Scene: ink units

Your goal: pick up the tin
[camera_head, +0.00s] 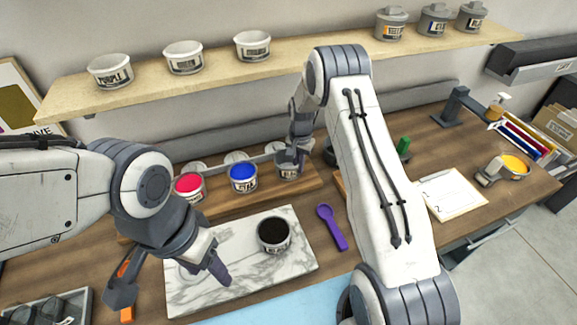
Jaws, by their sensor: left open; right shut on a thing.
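A grey tin (288,172) stands at the right end of a row on a wooden riser (270,192). My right gripper (294,152) comes down on it from above and is shut on it; the fingers partly hide it. I cannot tell whether the tin is lifted off the riser. An open tin of red ink (188,187) and one of blue ink (243,177) stand to its left. Another open tin, with black contents (274,234), stands on a marble slab (240,286). My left gripper (170,281) is open and empty over the slab's left edge.
A shelf (215,66) above holds several tins. A clipboard (452,194) and an open yellow tin (514,167) are at the right. A dark tray (45,308) is at the front left.

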